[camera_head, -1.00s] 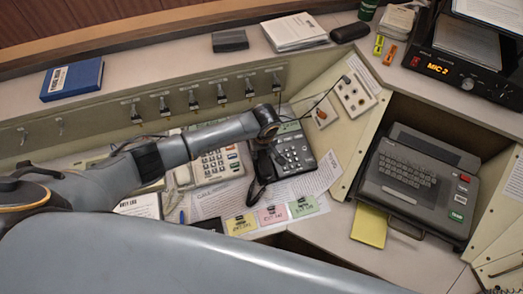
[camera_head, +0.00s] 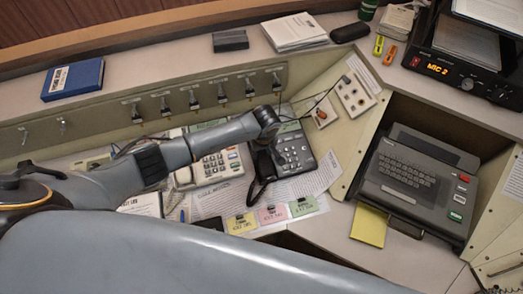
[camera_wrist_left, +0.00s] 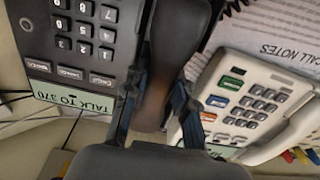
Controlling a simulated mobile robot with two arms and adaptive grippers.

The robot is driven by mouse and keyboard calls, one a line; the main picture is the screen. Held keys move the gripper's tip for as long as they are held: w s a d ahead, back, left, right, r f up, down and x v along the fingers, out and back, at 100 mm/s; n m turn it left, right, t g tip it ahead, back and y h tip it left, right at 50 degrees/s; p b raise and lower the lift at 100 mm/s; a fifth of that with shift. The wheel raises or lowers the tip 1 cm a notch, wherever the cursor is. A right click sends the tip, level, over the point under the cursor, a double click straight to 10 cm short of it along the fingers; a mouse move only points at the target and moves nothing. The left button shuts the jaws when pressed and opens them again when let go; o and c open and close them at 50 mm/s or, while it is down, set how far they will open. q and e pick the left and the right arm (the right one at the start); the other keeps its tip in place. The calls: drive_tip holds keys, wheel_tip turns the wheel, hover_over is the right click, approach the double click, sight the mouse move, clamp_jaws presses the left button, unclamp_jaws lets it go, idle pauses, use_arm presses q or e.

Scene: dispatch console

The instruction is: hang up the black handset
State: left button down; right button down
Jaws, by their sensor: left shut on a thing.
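The black handset (camera_wrist_left: 178,30) is held between the fingers of my left gripper (camera_wrist_left: 155,108) in the left wrist view. In the head view my left gripper (camera_head: 264,150) points down at the left side of the black phone (camera_head: 296,150), and the dark handset (camera_head: 263,168) shows partly under it. The black phone's keypad (camera_wrist_left: 85,35) and green display lie just beside the handset in the wrist view. The handset covers the cradle side, so I cannot tell whether it touches the base. My right gripper is not in view.
A cream phone (camera_head: 213,166) stands close left of the black phone; it also shows in the wrist view (camera_wrist_left: 245,95). Coloured cards (camera_head: 272,213) lie in front on a paper sheet. A switch panel (camera_head: 190,103) rises behind. A grey keyboard machine (camera_head: 410,180) is at right.

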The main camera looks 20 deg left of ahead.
use_arm(q)
drive_tip(key=shift+w+f, duration=0.1)
drive_tip(key=shift+f, duration=0.2)
idle(0.6)
drive_tip(key=c, duration=1)
unclamp_jaws()
drive_tip(key=shift+o, duration=0.2)
drive_tip(key=o, duration=0.5)
drive_tip(key=shift+r, duration=0.1)
drive_tip(key=r+p, duration=0.4)
drive_tip(key=p, duration=0.1)
drive_tip(key=s+r+p, duration=0.1)
drive_tip(key=r+p, duration=0.1)
drive_tip(key=p, duration=0.1)
drive_tip(key=shift+d+r, duration=0.25)
drive_tip(key=shift+r, duration=0.15)
